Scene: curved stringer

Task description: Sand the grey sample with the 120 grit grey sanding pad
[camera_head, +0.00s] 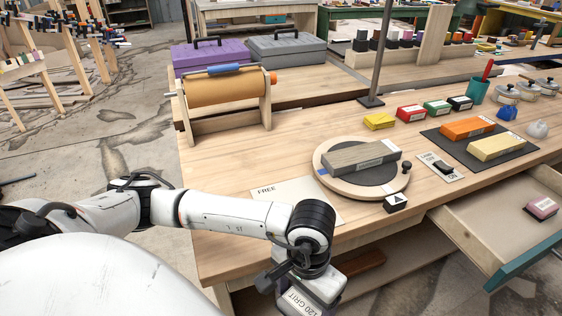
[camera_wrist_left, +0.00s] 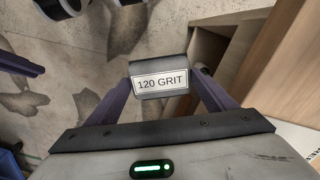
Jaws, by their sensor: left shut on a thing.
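The grey sample (camera_head: 350,158) is a long grey block with a white label. It lies on a dark disc on a round wooden turntable (camera_head: 325,180) on the bench. My left gripper (camera_wrist_left: 160,80) is shut on the 120 grit grey sanding pad (camera_wrist_left: 160,66), its "120 GRIT" label facing the wrist camera. In the head view, the gripper is at the bottom, in front of the bench's front edge and well short of the sample. The held pad's label (camera_head: 296,303) shows at the lower frame edge; most of the pad is hidden there. My right gripper is out of view.
Orange (camera_head: 468,128) and yellow (camera_head: 497,147) blocks lie on a dark mat at right. A lamp switch (camera_head: 440,167) and arrow block (camera_head: 396,203) sit near the turntable. An open drawer (camera_head: 478,225) juts out at right. A "FREE" sheet (camera_head: 285,195) lies left of the turntable.

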